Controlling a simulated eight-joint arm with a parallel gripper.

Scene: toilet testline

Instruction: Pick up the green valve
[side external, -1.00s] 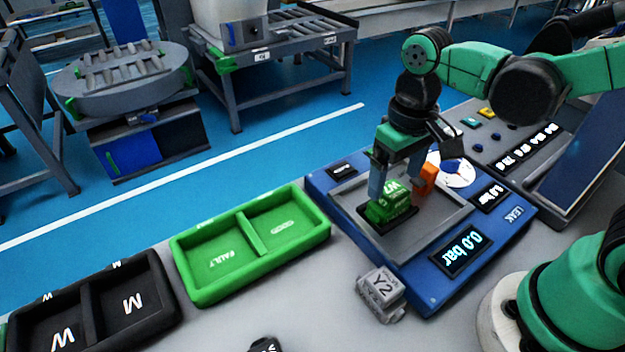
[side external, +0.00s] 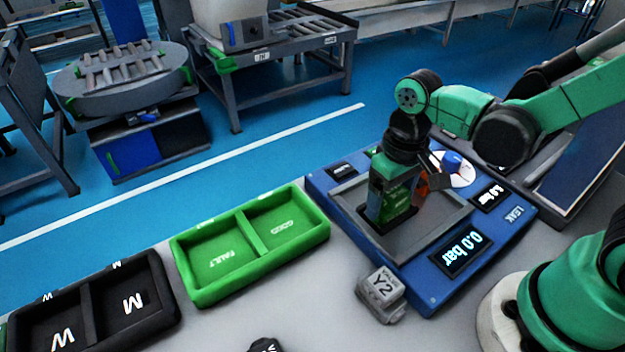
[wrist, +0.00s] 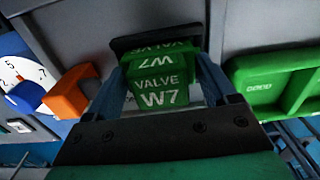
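The green valve W7 (wrist: 158,88) sits upright in a dark holder on the test station, its label facing the wrist view. In the side view it is mostly hidden behind my gripper (side external: 391,204), with some green showing low down (side external: 398,214). My gripper is lowered around the valve. In the wrist view one finger is on each side of it, with narrow gaps visible beside its near face, so the fingers look open. Contact at the tips cannot be made out.
The blue test station (side external: 428,300) has an orange part (wrist: 70,92) and a dial with a blue knob (side external: 451,162) near the valve. A grey valve Y2 (side external: 381,292) stands in front. A green two-compartment tray (side external: 205,297) and a black tray (side external: 160,340) lie left, their compartments empty.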

